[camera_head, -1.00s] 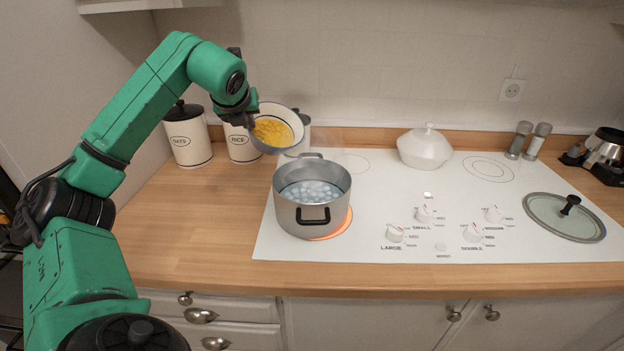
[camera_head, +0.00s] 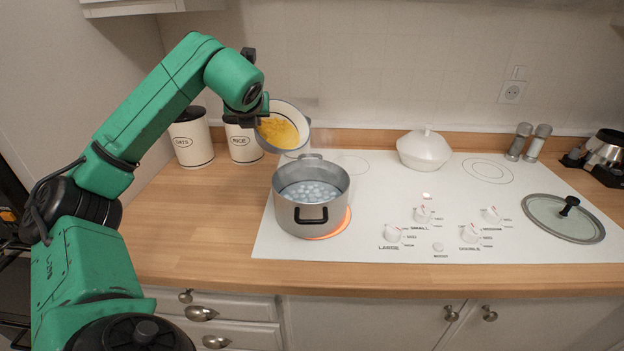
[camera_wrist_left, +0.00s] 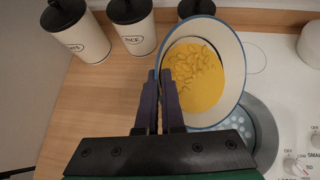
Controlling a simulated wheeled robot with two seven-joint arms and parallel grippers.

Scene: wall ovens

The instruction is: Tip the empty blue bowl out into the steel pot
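The bowl (camera_head: 302,107) is white inside with a blue rim and is not empty: it holds yellow pasta (camera_head: 278,132). It is tilted, in the air behind and a little left of the steel pot (camera_head: 301,217). My left gripper (camera_head: 262,107) is shut on the bowl's left edge. In the left wrist view the two fingers (camera_wrist_left: 161,88) meet at the bowl's rim (camera_wrist_left: 235,55), and the pasta (camera_wrist_left: 195,75) lies inside. The pot holds bubbling water and stands on a glowing burner. My right gripper is not in view.
Labelled canisters (camera_head: 193,142) stand behind on the wooden counter (camera_head: 190,220). A white lidded dish (camera_head: 424,150), two shakers (camera_head: 528,143) and a glass lid (camera_head: 563,218) are to the right. The counter left of the pot is clear.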

